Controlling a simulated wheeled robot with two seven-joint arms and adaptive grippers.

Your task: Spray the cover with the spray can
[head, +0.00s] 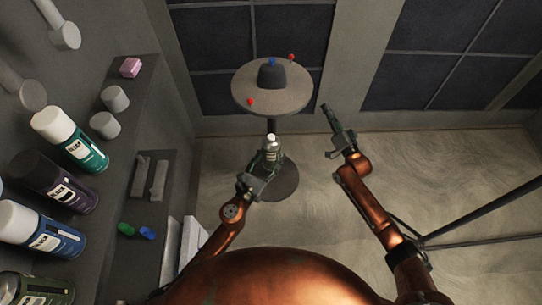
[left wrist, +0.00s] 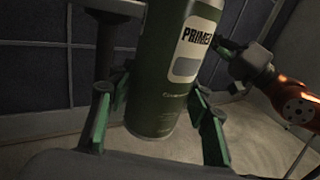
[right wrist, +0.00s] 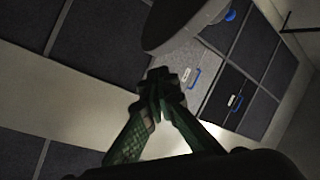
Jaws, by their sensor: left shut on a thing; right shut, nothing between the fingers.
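A dark, rounded block (head: 272,77), which looks like the cover, sits on a round grey pedestal table (head: 243,97). My left gripper (head: 266,160) is shut on the spray can (head: 271,145), holding it upright in front of the table. In the left wrist view the can (left wrist: 160,95) is dark green, with a white "PRIMER" label, between the green fingers (left wrist: 160,110); its top is cut off. My right gripper (head: 326,110) is shut and empty, right of the can and below the table's right side. In the right wrist view its fingertips (right wrist: 160,82) touch each other.
At left, a shelf holds several spray cans (head: 70,140), grey cylinders (head: 115,99) and a pink block (head: 131,67). Dark panels (head: 250,40) line the back wall. The floor at right is mostly clear.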

